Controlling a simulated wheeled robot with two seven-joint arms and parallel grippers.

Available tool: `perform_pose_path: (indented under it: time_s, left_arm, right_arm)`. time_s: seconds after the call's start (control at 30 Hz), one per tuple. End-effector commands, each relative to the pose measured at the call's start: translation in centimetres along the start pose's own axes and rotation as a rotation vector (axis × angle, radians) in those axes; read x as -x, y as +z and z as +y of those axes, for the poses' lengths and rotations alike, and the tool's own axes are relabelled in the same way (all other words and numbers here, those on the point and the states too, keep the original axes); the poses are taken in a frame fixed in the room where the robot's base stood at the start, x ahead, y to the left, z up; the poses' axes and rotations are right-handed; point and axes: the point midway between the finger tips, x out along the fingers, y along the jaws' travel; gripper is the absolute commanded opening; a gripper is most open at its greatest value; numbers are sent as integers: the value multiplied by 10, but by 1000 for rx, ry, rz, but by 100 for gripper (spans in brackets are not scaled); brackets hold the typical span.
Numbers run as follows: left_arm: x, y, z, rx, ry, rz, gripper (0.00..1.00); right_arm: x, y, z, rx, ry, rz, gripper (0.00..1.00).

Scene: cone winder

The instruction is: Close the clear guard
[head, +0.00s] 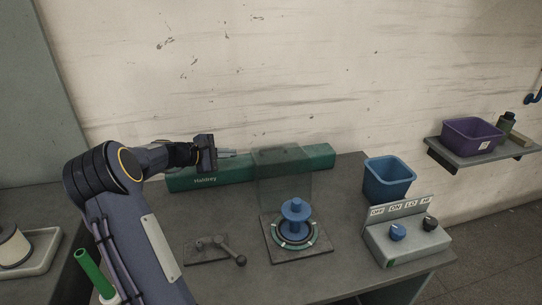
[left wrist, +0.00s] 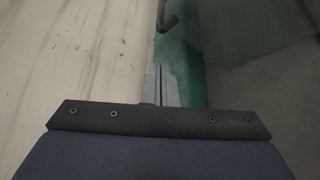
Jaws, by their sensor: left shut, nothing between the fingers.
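The clear guard (head: 284,188) is a see-through greyish panel standing about upright at the front of the green Halbrey machine body (head: 215,176), behind the blue spindle (head: 295,210). In the left wrist view a hazy panel, likely the guard (left wrist: 265,45), fills the upper right. My left gripper (head: 232,153) is above the green body, left of the guard's top edge, with its fingers shut and empty. In the left wrist view the shut fingertips (left wrist: 160,72) point along the green body; I cannot tell whether they touch the guard. My right gripper is not in view.
A crank lever (head: 222,247) lies left of the spindle base. A blue bin (head: 388,180) and a control box (head: 405,243) with two knobs stand to the right. A purple bin (head: 470,137) sits on a wall shelf. A dark hooked part (left wrist: 168,22) shows ahead of the fingers.

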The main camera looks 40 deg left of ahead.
Motion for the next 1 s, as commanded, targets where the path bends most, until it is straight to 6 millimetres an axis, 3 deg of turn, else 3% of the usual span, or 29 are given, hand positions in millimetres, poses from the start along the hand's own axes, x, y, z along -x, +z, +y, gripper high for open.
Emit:
perform_pose_path:
  time_s: [0.17, 0.4, 0.6, 1.0]
  left_arm:
    - [-18, -1, 1, 5, 4, -2, 0]
    - [-63, 0, 1, 4, 3, -3, 0]
    - [-90, 0, 1, 3, 2, -2, 0]
    - [-99, -1, 1, 2, 3, 1, 0]
  right_arm:
    - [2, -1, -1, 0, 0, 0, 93]
    - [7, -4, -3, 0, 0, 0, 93]
    - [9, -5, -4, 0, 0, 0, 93]
    - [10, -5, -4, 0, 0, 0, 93]
